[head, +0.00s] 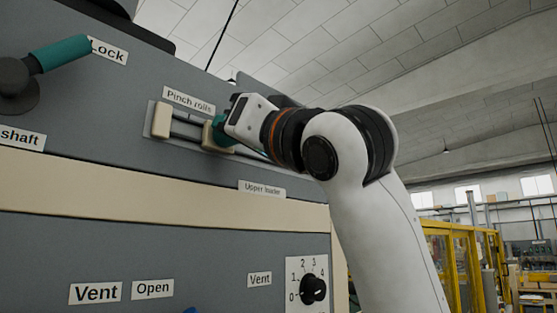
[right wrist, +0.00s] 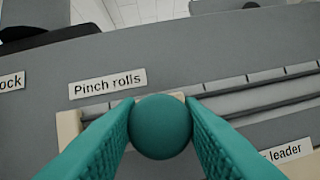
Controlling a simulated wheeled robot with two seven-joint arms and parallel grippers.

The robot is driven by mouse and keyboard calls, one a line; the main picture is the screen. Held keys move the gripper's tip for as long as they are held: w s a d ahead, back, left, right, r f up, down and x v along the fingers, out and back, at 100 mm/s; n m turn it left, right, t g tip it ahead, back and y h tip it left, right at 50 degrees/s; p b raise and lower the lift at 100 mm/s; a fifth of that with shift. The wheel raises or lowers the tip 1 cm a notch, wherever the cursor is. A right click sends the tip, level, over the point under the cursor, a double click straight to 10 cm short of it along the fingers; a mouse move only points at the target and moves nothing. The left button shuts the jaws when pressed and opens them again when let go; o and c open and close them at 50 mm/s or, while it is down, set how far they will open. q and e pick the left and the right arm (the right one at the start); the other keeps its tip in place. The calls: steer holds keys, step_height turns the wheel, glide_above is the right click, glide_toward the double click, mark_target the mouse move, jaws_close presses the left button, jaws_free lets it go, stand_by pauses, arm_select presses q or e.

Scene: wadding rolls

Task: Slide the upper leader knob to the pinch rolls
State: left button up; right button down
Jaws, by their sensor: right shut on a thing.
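The upper leader knob is a round teal ball (right wrist: 160,127) in the right wrist view, on a beige carriage (head: 208,135) that rides on two dark rails. My right gripper (head: 221,124) is shut on the knob, one teal finger on each side. In the head view the fingers and hand hide most of the knob. A beige end block (head: 161,120) stands at the rails' left end, below the "Pinch rolls" label (head: 188,100). A short gap of bare rail separates carriage and block. My left gripper is not in view.
The "Upper leader" label (head: 262,188) is below the rails at right. A teal-handled lever (head: 60,54) sits at upper left near the "Lock" label. A rotary dial (head: 313,289) is lower on the panel. A yellow frame stands at far right.

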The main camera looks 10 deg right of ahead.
steer(key=s+a, duration=0.1)
steer(key=a, duration=0.1)
steer(key=s+a, duration=0.2)
steer(key=shift+s+b, duration=0.1)
steer(key=shift+b, duration=0.3)
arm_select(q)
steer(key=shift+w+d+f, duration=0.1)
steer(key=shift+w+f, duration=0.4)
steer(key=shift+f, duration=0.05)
arm_select(e)
steer(key=c, duration=1.3)
jaws_free()
steer(key=shift+o, duration=1.7)
steer(key=shift+s+a, duration=0.1)
steer(key=shift+a, duration=0.05)
